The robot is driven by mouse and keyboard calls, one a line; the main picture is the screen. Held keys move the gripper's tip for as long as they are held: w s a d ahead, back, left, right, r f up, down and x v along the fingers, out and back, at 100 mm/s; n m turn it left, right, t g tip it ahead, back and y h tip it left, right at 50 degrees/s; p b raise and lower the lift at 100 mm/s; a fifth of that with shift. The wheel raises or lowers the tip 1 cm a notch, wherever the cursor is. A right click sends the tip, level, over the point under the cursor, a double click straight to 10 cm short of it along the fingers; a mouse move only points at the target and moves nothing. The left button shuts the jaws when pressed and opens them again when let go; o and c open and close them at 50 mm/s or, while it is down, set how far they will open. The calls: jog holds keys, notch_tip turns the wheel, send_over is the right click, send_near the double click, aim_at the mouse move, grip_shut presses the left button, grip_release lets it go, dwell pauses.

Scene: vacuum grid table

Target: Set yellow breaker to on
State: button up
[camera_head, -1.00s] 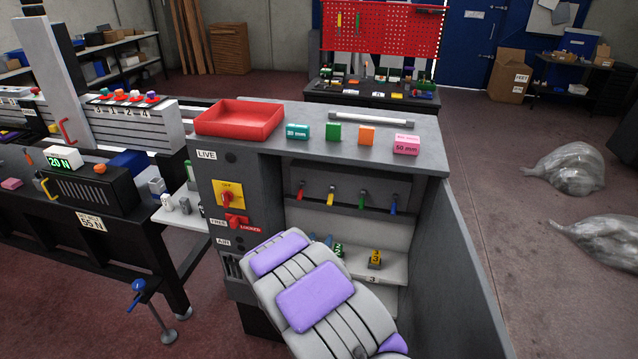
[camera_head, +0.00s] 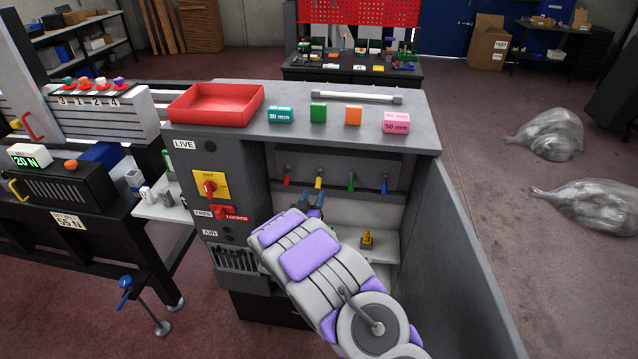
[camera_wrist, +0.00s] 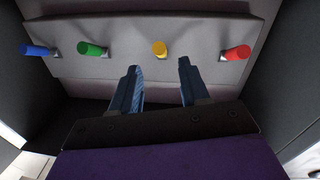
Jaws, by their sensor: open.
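The yellow breaker lever (camera_head: 319,180) is in a row of coloured levers on the inner back panel of the grey cabinet. It hangs downward, between the red lever (camera_head: 287,178) and the green lever (camera_head: 351,182). In the wrist view the yellow lever (camera_wrist: 159,48) points toward the camera, and the row runs in reverse order. My gripper (camera_head: 312,199) is inside the cabinet opening, just below the yellow lever. In the wrist view its two blue fingers (camera_wrist: 159,72) are apart and empty, with the yellow lever framed between and beyond the tips. I see no contact.
The blue lever (camera_head: 384,185) ends the row. A yellow block (camera_head: 367,238) sits on the shelf below. Cabinet side walls (camera_head: 455,240) bound the space. A yellow plate with a red rotary switch (camera_head: 210,187) is on the front. A red tray (camera_head: 216,105) stands on top.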

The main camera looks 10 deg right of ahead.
aim_at(317, 185)
jog(key=b+x, duration=0.1)
jog(key=x, duration=0.6)
jog(key=shift+w+f, duration=0.1)
jog(key=shift+w, duration=0.05)
jog(key=shift+w+d, duration=0.2)
jog(key=shift+w, duration=0.4)
jog(key=shift+a, duration=0.1)
jog(key=shift+c, duration=0.4)
grip_shut()
